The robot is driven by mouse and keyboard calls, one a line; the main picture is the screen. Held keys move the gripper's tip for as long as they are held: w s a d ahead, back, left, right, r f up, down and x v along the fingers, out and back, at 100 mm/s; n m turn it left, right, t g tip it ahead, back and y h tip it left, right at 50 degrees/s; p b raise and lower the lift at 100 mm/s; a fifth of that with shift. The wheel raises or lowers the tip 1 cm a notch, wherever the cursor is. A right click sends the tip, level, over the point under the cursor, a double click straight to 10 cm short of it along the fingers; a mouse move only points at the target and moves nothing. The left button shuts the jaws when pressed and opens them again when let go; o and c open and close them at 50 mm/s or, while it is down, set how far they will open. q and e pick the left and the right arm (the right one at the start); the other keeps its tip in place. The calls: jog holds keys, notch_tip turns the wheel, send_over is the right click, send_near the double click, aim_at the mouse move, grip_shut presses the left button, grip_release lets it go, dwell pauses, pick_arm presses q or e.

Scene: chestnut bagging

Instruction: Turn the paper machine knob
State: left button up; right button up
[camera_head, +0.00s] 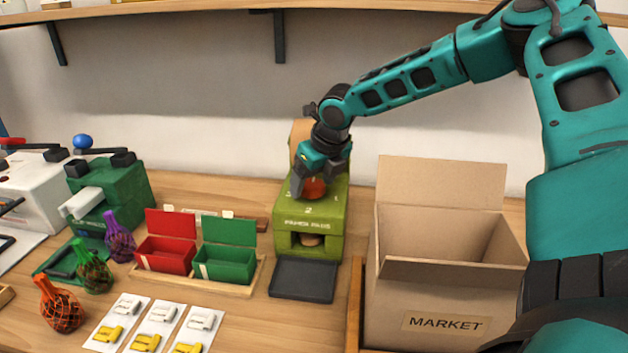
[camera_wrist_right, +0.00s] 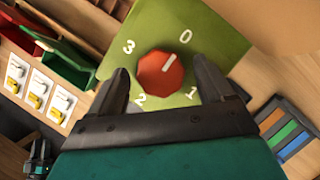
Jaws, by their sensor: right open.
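The paper machine (camera_head: 312,222) is a green box on the table, with a slot in its front. Its red knob (camera_wrist_right: 160,75) sits on the green top face with the numbers 0, 1, 2 and 3 around it. The white mark on the knob points toward the 0. The knob also shows in the head view (camera_head: 315,189), partly covered by my gripper. My right gripper (camera_wrist_right: 163,84) is open, with one finger on each side of the knob; I cannot tell whether they touch it. My left gripper is not in the head view.
A dark tray (camera_head: 304,279) lies before the machine. An open MARKET box (camera_head: 430,300) stands to the right. A shelf (camera_head: 200,10) runs above.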

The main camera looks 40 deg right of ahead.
jog(key=shift+c, duration=0.2)
jog(key=c, duration=1)
jog(key=shift+m, duration=0.4)
jog(key=m+h, duration=0.1)
jog(key=m, duration=0.1)
jog(key=m+h+p, duration=0.1)
jog(key=m, duration=0.1)
jog(key=shift+a+m+g+p, duration=0.15)
jog(key=shift+m+g+p, duration=0.15)
jog(key=m+g+h, duration=0.1)
jog(key=m, duration=0.3)
jog(key=shift+w+a+m+p, duration=0.1)
jog(key=shift+m+p, duration=0.2)
jog(key=m+g+h, duration=0.1)
jog(key=m, duration=0.2)
jog(key=shift+w+m+g, duration=0.1)
jog(key=shift+m+g, duration=0.2)
jog(key=shift+w+m+g+b, duration=0.1)
jog(key=shift+m+g+b, duration=0.55)
jog(key=shift+m, duration=1.45)
jog(key=shift+g, duration=0.25)
